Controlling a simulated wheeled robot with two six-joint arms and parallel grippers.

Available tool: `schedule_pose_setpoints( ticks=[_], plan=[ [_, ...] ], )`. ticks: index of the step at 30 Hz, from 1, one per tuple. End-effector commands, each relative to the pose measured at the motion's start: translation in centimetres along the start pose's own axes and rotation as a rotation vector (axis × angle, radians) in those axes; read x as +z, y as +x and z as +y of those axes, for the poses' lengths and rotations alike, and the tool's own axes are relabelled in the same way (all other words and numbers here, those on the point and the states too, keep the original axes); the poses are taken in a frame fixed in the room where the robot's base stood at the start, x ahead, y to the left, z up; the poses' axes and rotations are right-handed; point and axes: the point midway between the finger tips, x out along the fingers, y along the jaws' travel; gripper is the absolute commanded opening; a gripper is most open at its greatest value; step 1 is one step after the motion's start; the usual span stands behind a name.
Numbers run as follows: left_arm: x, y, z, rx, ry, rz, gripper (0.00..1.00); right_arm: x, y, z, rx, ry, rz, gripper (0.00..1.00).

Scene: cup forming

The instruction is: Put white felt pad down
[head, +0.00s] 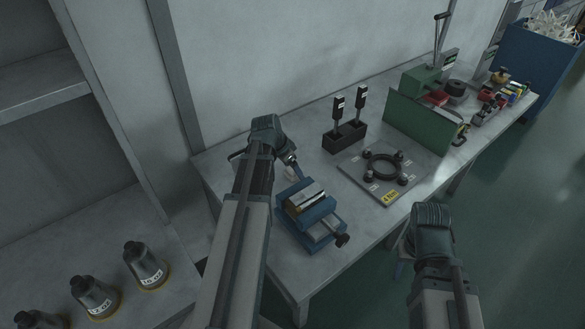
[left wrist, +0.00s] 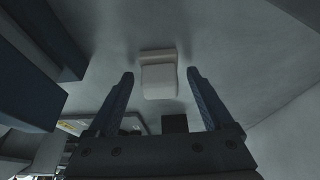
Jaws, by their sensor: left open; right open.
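The white felt pad (left wrist: 158,82) shows in the left wrist view as a pale, squarish piece with a wider strip along its upper edge. It lies on the grey surface, in line with the gap between my left gripper's fingers. My left gripper (left wrist: 160,75) is open, with clear space between each fingertip and the pad. My right gripper (head: 432,216) is open and empty off the bench's front edge.
On the bench (head: 225,185) stand a black two-tool holder (head: 344,137), a plate with a dark ring (head: 383,166) and a green press (head: 418,115). Several dark weights (head: 146,264) stand at lower left. A blue bin (head: 535,60) is at far right.

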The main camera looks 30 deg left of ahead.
Motion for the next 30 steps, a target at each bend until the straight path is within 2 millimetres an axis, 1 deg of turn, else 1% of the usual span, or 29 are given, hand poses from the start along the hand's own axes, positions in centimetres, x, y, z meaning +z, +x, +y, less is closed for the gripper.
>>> schedule_pose_setpoints(
  ticks=[8,14,20,30],
  plan=[
    [-0.2,-0.4,0.0,0.000,0.000,0.000,0.85,0.0,-0.4,0.0,0.000,0.000,0.000,0.50],
    [-0.2,-2.0,0.0,0.000,-0.001,0.000,0.85,0.1,-2.0,0.2,0.000,0.000,0.000,0.50],
    [-0.3,-5.0,0.0,-0.001,-0.002,0.000,0.85,0.3,-4.7,0.5,0.000,0.000,0.000,0.50],
    [-0.3,-10.5,0.0,-0.001,-0.002,0.000,0.85,0.6,-9.8,0.9,0.000,0.000,0.000,0.50]
  ],
)
